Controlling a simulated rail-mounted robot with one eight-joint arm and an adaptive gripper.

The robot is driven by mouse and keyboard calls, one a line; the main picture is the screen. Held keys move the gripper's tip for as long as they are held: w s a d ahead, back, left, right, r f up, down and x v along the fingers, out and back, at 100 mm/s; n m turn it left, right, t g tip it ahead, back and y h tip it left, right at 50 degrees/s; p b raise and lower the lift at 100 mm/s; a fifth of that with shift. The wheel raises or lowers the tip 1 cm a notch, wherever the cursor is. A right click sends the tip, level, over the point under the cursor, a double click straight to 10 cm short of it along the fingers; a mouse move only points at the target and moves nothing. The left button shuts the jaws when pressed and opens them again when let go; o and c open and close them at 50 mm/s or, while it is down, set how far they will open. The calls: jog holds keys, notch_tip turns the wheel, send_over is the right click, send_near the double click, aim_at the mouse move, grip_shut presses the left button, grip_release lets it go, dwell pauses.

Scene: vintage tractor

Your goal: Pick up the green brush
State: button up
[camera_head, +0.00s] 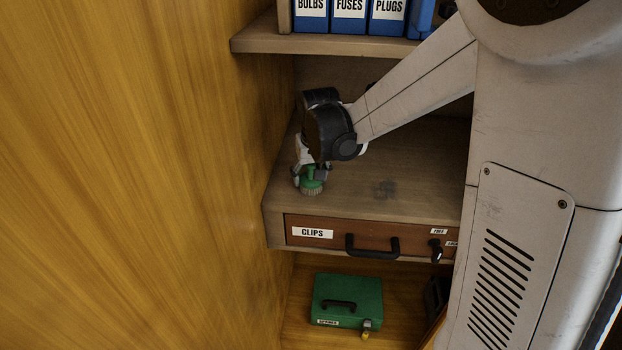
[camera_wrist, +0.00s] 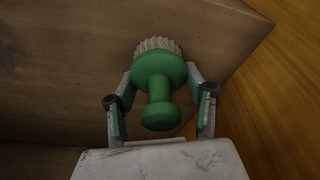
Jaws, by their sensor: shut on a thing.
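The green brush (camera_head: 311,182) is at the front left of the wooden shelf top, above the drawer marked CLIPS. It has a round green body with a knob handle and pale bristles around its lower rim. In the wrist view the brush (camera_wrist: 158,88) sits between the two fingers of my gripper (camera_wrist: 160,95), with its knob toward the camera. My gripper (camera_head: 312,172) is shut on the brush, one finger on each side. I cannot tell whether the bristles touch the shelf top.
The shelf top (camera_head: 400,170) is mostly clear to the right of the brush. A wooden side wall (camera_head: 200,180) stands close on the left. Blue binders (camera_head: 348,14) stand on the upper shelf (camera_head: 330,45). A green case (camera_head: 347,300) lies below the CLIPS drawer (camera_head: 330,233).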

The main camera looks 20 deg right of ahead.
jog(key=shift+r, duration=0.15)
jog(key=shift+r, duration=0.65)
jog(key=shift+s+d+r, duration=0.1)
jog(key=shift+d+r, duration=0.1)
jog(key=shift+r, duration=0.85)
jog(key=s+d, duration=0.2)
jog(key=d, duration=0.3)
jog(key=s+d, duration=0.2)
jog(key=d, duration=0.3)
jog(key=s+d, duration=0.3)
jog(key=d, duration=0.3)
jog(key=shift+f, duration=0.1)
jog(key=o, duration=0.7)
jog(key=c, duration=0.4)
jog(key=shift+d+b, duration=0.15)
jog(key=shift+b, duration=0.2)
